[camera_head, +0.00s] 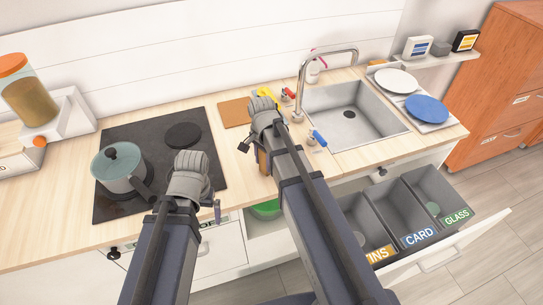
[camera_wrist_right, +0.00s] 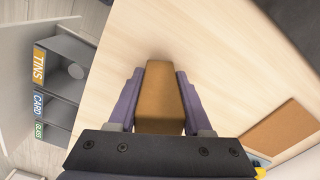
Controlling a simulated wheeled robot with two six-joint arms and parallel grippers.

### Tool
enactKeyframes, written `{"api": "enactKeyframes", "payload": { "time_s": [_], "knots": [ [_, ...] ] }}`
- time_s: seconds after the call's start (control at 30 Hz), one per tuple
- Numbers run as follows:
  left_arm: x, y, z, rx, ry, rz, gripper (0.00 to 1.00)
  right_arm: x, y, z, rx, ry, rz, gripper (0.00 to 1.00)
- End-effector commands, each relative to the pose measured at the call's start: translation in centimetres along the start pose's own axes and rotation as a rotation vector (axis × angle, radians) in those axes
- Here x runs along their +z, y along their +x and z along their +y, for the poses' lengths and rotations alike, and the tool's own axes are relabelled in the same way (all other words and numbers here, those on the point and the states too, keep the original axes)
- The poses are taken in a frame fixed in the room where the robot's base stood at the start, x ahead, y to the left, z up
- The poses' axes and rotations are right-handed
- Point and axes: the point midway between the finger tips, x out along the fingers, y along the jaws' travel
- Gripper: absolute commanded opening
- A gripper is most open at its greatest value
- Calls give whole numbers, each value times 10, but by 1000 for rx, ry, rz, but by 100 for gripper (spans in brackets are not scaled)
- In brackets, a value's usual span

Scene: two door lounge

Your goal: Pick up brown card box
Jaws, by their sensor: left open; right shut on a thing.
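The brown card box (camera_wrist_right: 162,97) is between the two purple fingers of my right gripper (camera_wrist_right: 158,82) in the right wrist view. The fingers press on its two sides, and the wooden counter (camera_wrist_right: 215,50) lies beyond it. In the head view a small part of the box (camera_head: 262,161) shows beside my right gripper (camera_head: 262,150), mostly hidden by my arm; I cannot tell whether it touches the counter. My left gripper (camera_head: 212,208) is open, near the front edge of the hob, largely hidden behind its own wrist.
A pot (camera_head: 119,168) stands on the black hob (camera_head: 160,140). A flat brown board (camera_head: 235,112) lies near the sink (camera_head: 350,112). An open drawer with bins labelled TINS, CARD (camera_head: 418,237) and GLASS juts out at the right. Plates (camera_head: 427,109) stand beyond the sink.

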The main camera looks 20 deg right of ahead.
Motion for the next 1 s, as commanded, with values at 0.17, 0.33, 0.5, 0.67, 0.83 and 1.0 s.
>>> {"api": "enactKeyframes", "payload": {
  "time_s": [0.17,0.33,0.5,0.67,0.83,1.0],
  "knots": [
    [0,0,0,0,0,0,100,0,0,0,0,0,0,0],
    [0,-1,0,0,0,0,100,0,-1,0,0,0,0,0],
    [1,-10,-1,0,0,0,100,0,-10,0,0,0,0,0],
    [2,-27,-3,0,1,0,100,0,-27,0,0,0,0,0],
    [3,-53,-5,0,2,0,100,0,-53,0,0,0,0,0],
    [5,-80,-8,0,3,0,100,0,-80,0,0,0,0,0]
  ]
}}
